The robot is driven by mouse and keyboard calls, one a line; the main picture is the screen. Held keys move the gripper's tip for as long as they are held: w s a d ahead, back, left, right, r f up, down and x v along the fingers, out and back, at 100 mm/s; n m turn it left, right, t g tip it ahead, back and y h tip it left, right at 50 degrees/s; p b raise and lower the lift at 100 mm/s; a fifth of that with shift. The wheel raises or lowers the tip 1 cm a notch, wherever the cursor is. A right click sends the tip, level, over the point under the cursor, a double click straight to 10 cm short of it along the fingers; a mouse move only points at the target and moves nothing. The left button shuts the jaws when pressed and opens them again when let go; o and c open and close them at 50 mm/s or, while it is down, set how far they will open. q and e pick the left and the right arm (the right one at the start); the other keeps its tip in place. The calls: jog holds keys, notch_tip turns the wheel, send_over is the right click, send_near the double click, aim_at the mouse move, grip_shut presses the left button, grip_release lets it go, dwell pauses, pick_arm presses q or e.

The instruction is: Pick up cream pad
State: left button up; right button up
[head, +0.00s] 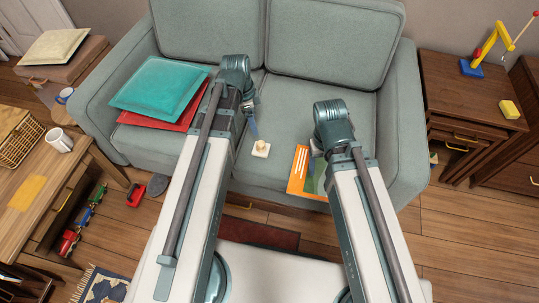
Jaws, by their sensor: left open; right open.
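A cream pad (54,46), a flat cushion, lies on a brown box at the far left, at the back. Nothing of mine touches it. My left gripper (252,122) is open and points down over the sofa, well to the right of the pad and partly hidden by its own arm. My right gripper (317,150) is open over the right sofa seat, mostly hidden behind its arm. A small cream piece with a knob (261,149) sits on the seat just below my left gripper; I cannot tell if they touch.
The grey-green sofa (320,40) fills the middle. A teal cushion (160,86) and a red one (190,117) lie on its left seat, an orange book (300,178) on its right. A desk (80,172) with a mug stands left. Toys lie on the floor.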

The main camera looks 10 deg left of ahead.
pick_arm(q)
jog(key=shift+f, duration=0.1)
pick_arm(e)
jog(key=shift+d+f, duration=0.1)
pick_arm(q)
jog(key=shift+f, duration=0.1)
pick_arm(e)
jog(key=shift+f, duration=0.1)
pick_arm(q)
jog(key=b, duration=0.9)
send_over(261, 143)
jog(key=s, duration=0.1)
jog(key=f, duration=0.8)
jog(key=shift+s+a+f, duration=0.1)
jog(key=shift+a+f, duration=0.1)
jog(key=shift+a, duration=0.15)
jog(key=f+b, duration=0.3)
jog(key=w+f+b, duration=0.1)
jog(key=f, duration=0.1)
jog(key=shift+d+b, duration=0.25)
jog(key=shift+b, duration=0.1)
pick_arm(e)
notch_tip(261, 143, down, 14)
jog(key=shift+r, duration=0.3)
pick_arm(q)
grip_shut()
